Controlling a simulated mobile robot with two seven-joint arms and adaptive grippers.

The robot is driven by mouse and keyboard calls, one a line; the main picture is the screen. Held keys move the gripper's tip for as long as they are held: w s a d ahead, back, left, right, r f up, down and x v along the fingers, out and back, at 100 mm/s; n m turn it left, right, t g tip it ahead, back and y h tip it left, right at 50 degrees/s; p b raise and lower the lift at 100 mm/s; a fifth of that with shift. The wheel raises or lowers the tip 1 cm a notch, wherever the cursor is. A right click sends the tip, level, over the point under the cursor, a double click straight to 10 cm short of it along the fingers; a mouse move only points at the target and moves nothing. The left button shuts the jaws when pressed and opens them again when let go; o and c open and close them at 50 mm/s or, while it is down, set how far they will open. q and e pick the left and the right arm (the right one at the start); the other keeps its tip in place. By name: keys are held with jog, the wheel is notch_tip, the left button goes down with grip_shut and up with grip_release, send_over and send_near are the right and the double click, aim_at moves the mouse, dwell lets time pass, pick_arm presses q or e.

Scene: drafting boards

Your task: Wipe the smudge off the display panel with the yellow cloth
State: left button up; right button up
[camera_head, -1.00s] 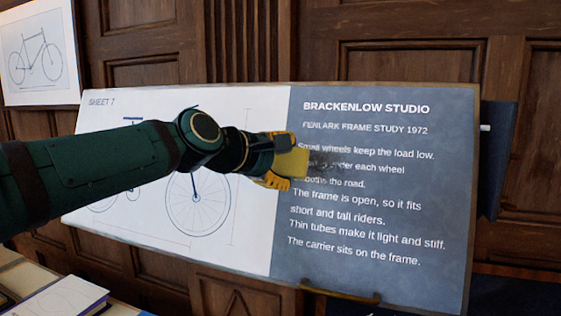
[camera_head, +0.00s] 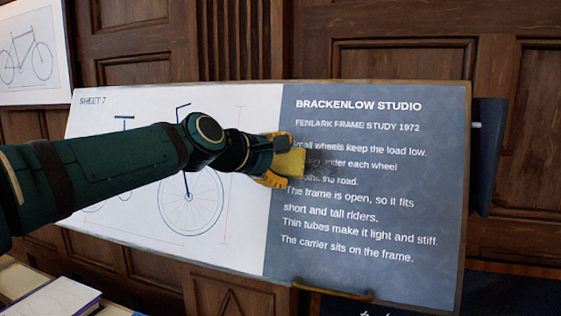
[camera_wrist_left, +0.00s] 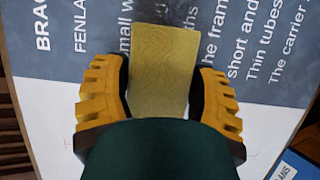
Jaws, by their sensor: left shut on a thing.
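The display panel (camera_head: 400,225) is a wide tilted board. Its left half is a white bicycle drawing and its right half is slate grey with white text. A dark smudge (camera_head: 322,171) blurs the start of the second and third text lines. My left gripper (camera_head: 284,162) is shut on the yellow cloth (camera_head: 292,164) at the smudge's left edge. The cloth looks close against the panel; exact contact is hard to tell. In the left wrist view the cloth (camera_wrist_left: 165,60) sits between the two yellow fingers and covers part of the text. My right gripper is out of view.
A framed bicycle print (camera_head: 35,57) hangs on the wood-panelled wall at left. A brass handle-like bar (camera_head: 333,290) is at the panel's lower edge. A book (camera_head: 58,299) lies at bottom left. The panel's right side is unobstructed.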

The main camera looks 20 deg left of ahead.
aim_at(340, 167)
pick_arm(q)
jog(key=shift+w+f, duration=0.3)
jog(key=shift+w, duration=0.6)
jog(key=d+p, duration=0.3)
jog(key=shift+s+r, duration=0.1)
jog(key=shift+r, duration=0.05)
jog(key=shift+d, duration=0.3)
jog(key=d+p, duration=0.2)
jog(key=p, duration=0.2)
jog(key=shift+d, duration=0.3)
jog(key=shift+d+p, duration=0.3)
jog(key=shift+d, duration=0.05)
jog(key=shift+d+p, duration=0.55)
jog(key=shift+p, duration=0.4)
jog(key=d+p, duration=0.1)
jog(key=p, duration=0.1)
jog(key=shift+s+d+p, duration=0.1)
jog(key=shift+d+p, duration=0.2)
jog(key=shift+d, duration=0.1)
jog(key=shift+d+p, duration=0.3)
